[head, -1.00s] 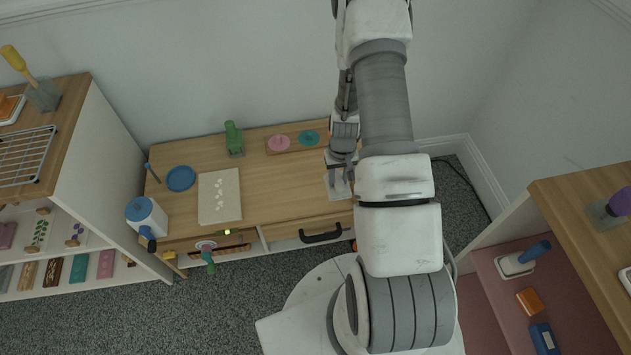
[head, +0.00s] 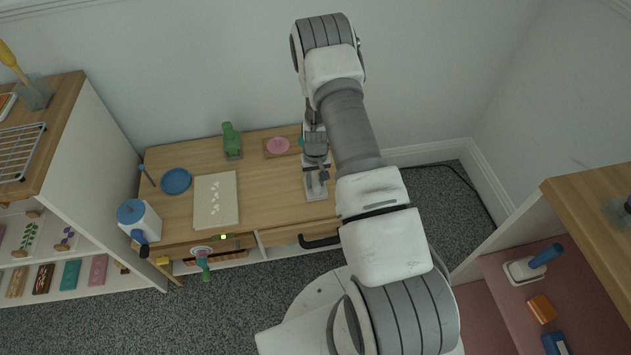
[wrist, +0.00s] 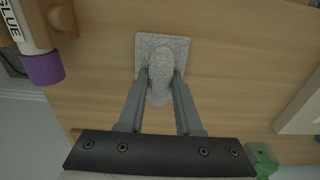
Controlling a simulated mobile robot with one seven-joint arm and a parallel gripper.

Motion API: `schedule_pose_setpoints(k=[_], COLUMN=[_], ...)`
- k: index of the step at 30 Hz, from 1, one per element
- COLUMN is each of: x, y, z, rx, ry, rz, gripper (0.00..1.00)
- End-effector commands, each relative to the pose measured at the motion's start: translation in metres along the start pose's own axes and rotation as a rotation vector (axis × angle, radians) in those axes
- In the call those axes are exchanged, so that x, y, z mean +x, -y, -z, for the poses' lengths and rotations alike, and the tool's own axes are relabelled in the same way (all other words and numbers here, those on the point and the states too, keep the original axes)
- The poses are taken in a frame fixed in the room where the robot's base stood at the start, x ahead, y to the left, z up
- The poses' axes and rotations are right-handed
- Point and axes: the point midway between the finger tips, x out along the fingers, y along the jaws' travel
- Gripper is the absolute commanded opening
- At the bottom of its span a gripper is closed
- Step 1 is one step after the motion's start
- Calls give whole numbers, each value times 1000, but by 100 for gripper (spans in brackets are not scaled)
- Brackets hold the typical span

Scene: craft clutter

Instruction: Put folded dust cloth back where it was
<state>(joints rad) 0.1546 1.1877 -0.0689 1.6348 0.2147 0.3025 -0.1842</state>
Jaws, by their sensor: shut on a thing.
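The folded dust cloth (wrist: 162,50) is a light grey, speckled piece with a flat square part and a raised rounded ridge. My gripper (wrist: 160,88) is shut on that ridge, with one finger on each side, in the wrist view. In the head view the cloth (head: 316,190) shows pale grey below my gripper (head: 318,177), at the right part of the wooden worktop (head: 270,195). I cannot tell whether the cloth touches the worktop or hangs just above it. My arm hides the worktop's right end.
A glue stick with a purple cap (wrist: 42,68) is near the cloth in the wrist view. A wooden board with a pink disc (head: 278,146), a green bottle-like object (head: 232,141), a pale stencilled sheet (head: 216,203) and a blue disc (head: 176,181) stand left. Worktop between sheet and gripper is clear.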

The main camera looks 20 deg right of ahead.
Motion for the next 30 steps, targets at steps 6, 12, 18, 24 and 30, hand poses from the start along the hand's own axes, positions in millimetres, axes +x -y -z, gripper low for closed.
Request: schedule_pose_setpoints(k=[6,12,18,24,30], x=[2,2,2,-4,-45], y=[0,0,0,0,0], z=[0,0,0,0,1], rx=[0,0,0,0,0], ry=[-1,0,0,0,-3], rz=[0,0,0,0,0], gripper=[0,59,64,64,64])
